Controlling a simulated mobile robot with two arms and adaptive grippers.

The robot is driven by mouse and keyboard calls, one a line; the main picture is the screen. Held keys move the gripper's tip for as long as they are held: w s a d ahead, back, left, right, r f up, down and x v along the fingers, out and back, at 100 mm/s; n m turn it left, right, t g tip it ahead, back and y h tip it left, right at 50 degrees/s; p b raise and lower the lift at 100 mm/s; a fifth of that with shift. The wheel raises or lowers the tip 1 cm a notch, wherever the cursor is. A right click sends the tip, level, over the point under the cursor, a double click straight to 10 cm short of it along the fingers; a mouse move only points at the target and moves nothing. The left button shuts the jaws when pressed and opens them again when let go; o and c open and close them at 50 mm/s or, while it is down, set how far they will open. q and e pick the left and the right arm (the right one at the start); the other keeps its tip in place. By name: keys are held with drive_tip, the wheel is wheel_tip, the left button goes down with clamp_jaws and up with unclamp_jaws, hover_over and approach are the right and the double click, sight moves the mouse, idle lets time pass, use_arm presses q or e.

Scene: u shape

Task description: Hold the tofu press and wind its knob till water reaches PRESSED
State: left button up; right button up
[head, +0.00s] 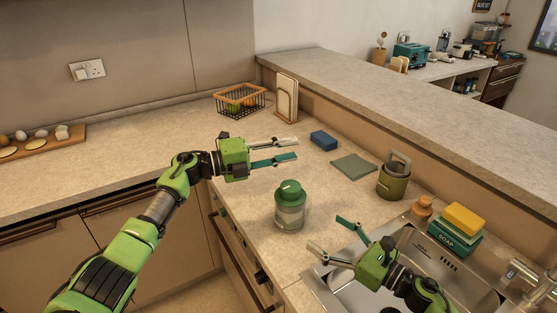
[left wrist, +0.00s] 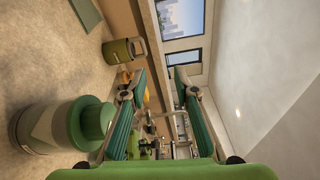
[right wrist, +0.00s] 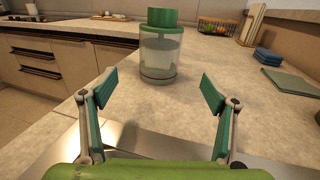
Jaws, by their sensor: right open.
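The tofu press (head: 290,211) stands upright on the counter, a clear container with a green lid and a green knob (head: 289,189) on top. Its body also shows in the right wrist view (right wrist: 160,53), and it lies sideways at the left of the left wrist view (left wrist: 45,128). My left gripper (head: 297,149) is open and empty, above and behind the press. My right gripper (head: 328,237) is open and empty, in front of the press near the sink; the press is ahead, between its fingers in the right wrist view. I cannot read any PRESSED mark.
The sink (head: 330,287) is at the front right, with a soap box and yellow sponge (head: 464,218) beside it. A wire basket (head: 240,99) stands at the back.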

sight(290, 208)
use_arm(q)
drive_tip(key=s+d+m+g+y, duration=0.6)
drive_tip(key=s+m, duration=0.1)
drive_tip(key=m, duration=0.3)
use_arm(e)
drive_tip(key=shift+w+a, duration=0.1)
drive_tip(key=shift+a, duration=0.05)
drive_tip(key=shift+w+a, duration=0.25)
drive_tip(key=x, duration=1.2)
drive_tip(key=shift+w+a, duration=0.2)
drive_tip(key=shift+a, duration=0.1)
use_arm(q)
drive_tip(key=a+r+m+t+y, duration=0.1)
drive_tip(key=a+m+y, duration=0.1)
drive_tip(key=a+y, duration=0.5)
drive_tip(key=shift+a+r+m+t, duration=0.3)
drive_tip(key=shift+m, duration=0.1)
